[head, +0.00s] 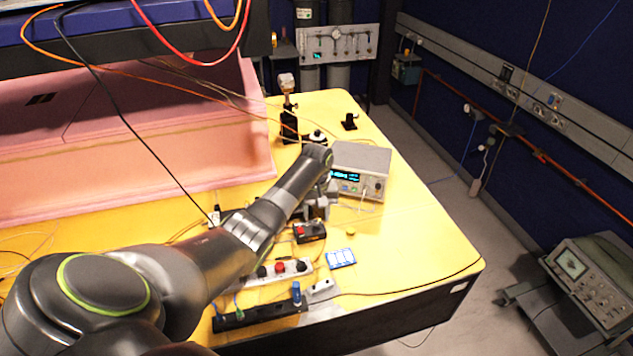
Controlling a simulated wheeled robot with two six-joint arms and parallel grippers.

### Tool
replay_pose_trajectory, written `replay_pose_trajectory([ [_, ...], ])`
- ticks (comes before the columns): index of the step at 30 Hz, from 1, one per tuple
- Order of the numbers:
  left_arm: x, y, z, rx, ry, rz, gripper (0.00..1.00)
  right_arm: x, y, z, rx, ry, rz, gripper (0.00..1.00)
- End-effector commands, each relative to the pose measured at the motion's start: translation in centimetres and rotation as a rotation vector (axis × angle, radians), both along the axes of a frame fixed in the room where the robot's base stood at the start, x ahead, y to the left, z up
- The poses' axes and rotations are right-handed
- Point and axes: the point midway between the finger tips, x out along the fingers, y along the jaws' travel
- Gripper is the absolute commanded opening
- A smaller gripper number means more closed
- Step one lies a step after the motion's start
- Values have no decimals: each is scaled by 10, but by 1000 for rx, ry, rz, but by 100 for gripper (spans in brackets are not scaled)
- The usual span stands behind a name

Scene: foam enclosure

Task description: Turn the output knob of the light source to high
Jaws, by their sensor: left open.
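A grey box-shaped instrument (362,158) with a lit cyan display stands on the yellow table; it looks like the light source. Its front panel faces the near side and carries small knobs and buttons, too small to tell their settings. My left arm reaches across the table from the lower left. My left gripper (318,207) is open, low over the table by the left front corner of the instrument, partly hidden by my own arm. I cannot tell whether it touches the instrument. My right gripper is out of view.
Nearer on the yellow table (420,250) lie a small black box with a red button (309,232), a blue-white card (341,258) and a power strip (262,312). A pink foam enclosure (130,150) fills the left. Cables hang overhead. The table's right part is clear.

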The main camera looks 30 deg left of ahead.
Motion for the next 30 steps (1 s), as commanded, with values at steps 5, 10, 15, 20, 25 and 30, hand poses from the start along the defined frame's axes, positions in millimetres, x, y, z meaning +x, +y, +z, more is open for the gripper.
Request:
replay_pose_trajectory([
  [5, 1, 1, 35, 3, -6, 0, 41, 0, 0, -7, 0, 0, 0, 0],
  [10, 2, 1, 75, 3, -8, 0, 41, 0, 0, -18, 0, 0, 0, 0],
  [15, 1, 1, 111, 3, -5, 0, 41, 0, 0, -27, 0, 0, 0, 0],
  [20, 0, 1, 138, 1, -2, 0, 41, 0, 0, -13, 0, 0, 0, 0],
  [25, 0, 1, 144, 1, 0, 0, 41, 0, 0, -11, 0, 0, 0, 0],
  [30, 0, 1, 144, 1, 0, 0, 41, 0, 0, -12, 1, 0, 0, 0],
])
